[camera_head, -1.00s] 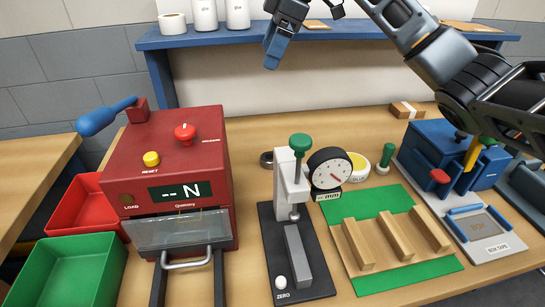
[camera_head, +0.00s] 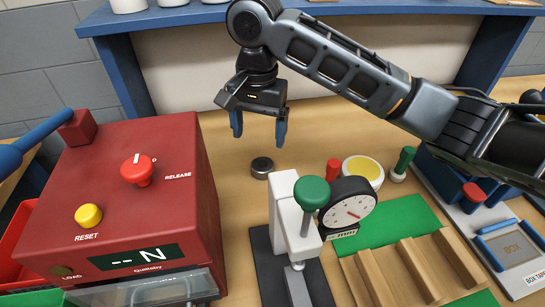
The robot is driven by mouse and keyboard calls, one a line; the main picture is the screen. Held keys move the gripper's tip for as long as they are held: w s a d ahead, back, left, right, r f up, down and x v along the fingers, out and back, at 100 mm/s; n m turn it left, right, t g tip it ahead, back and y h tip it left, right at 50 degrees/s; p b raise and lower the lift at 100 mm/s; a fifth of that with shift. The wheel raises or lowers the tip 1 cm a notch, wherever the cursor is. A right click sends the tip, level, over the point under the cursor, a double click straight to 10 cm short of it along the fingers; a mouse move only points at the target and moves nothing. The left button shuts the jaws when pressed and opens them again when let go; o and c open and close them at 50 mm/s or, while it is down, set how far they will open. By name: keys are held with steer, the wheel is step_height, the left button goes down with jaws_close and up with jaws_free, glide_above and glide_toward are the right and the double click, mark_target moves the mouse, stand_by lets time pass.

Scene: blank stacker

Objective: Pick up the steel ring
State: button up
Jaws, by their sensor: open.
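The steel ring (camera_head: 262,167) is a small, dark grey, round piece lying on the wooden bench, behind the white gauge stand and to the right of the red machine. My gripper (camera_head: 258,130) hangs above and slightly behind the ring, pointing down. Its two blue fingers are spread wide and nothing is between them. The fingertips are apart from the ring.
The red testing machine (camera_head: 130,185) stands at the left. The gauge stand (camera_head: 292,225) with its green knob and dial (camera_head: 348,207) is in front of the ring. A yellow-topped round container (camera_head: 362,171) sits to the right. A blue shelf (camera_head: 330,13) spans the back.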

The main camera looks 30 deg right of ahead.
mark_target(263, 163)
steer(key=shift+f+m, duration=0.5)
steer(key=shift+f, duration=0.05)
steer(key=shift+s+d+f+p, duration=0.1)
steer(key=shift+d+f+p, duration=0.05)
steer(key=shift+f, duration=1.7)
steer(key=shift+s+d+f+p, duration=0.1)
steer(key=shift+f+p, duration=0.05)
steer(key=shift+f, duration=1.7)
steer(key=c, duration=1.3)
steer(key=shift+c, duration=0.2)
